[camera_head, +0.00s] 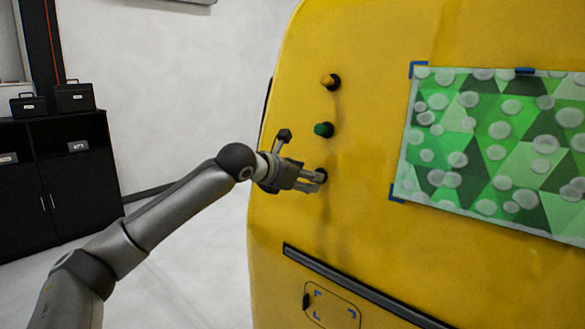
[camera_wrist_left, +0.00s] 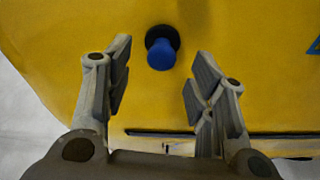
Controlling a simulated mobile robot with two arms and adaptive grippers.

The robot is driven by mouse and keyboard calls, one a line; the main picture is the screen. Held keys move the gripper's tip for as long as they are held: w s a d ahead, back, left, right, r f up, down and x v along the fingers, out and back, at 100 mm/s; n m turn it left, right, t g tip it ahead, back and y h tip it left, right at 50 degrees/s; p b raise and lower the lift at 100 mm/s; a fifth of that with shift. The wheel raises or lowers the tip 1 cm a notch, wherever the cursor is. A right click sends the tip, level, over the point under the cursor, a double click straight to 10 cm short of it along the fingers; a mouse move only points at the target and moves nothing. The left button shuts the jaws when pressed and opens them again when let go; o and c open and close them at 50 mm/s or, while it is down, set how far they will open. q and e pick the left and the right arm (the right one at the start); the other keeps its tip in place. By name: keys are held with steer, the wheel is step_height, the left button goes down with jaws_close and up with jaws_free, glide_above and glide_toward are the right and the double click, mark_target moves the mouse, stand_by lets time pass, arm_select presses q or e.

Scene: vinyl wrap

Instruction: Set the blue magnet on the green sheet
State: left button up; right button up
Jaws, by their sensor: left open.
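The blue magnet (camera_wrist_left: 161,53) has a dark round base and sticks to the yellow panel (camera_wrist_left: 60,60). In the left wrist view it stands ahead of my open left gripper (camera_wrist_left: 160,75), between the fingertips and with a gap on each side. In the head view my left gripper (camera_head: 318,181) reaches the panel at the lowest knob of a column and mostly hides the magnet; only a dark base edge (camera_head: 322,172) shows. The green sheet (camera_head: 480,150), patterned with triangles and pale spots, lies flat on the panel to the right. My right gripper is not in view.
An orange magnet (camera_head: 329,81) and a green magnet (camera_head: 323,129) sit above on the panel. A dark rail (camera_head: 350,284) crosses below. A black cabinet (camera_head: 55,170) stands far left.

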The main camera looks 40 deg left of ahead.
mark_target(312, 182)
arm_select(q)
steer(key=shift+p+x, duration=0.5)
steer(key=shift+x, duration=1.4)
steer(key=shift+c, duration=0.4)
steer(key=c, duration=0.9)
steer(key=shift+s, duration=0.15)
steer(key=shift+s+r+b, duration=0.1)
steer(key=shift+s+b, duration=0.3)
steer(key=shift+b, duration=0.1)
steer(key=shift+s, duration=0.1)
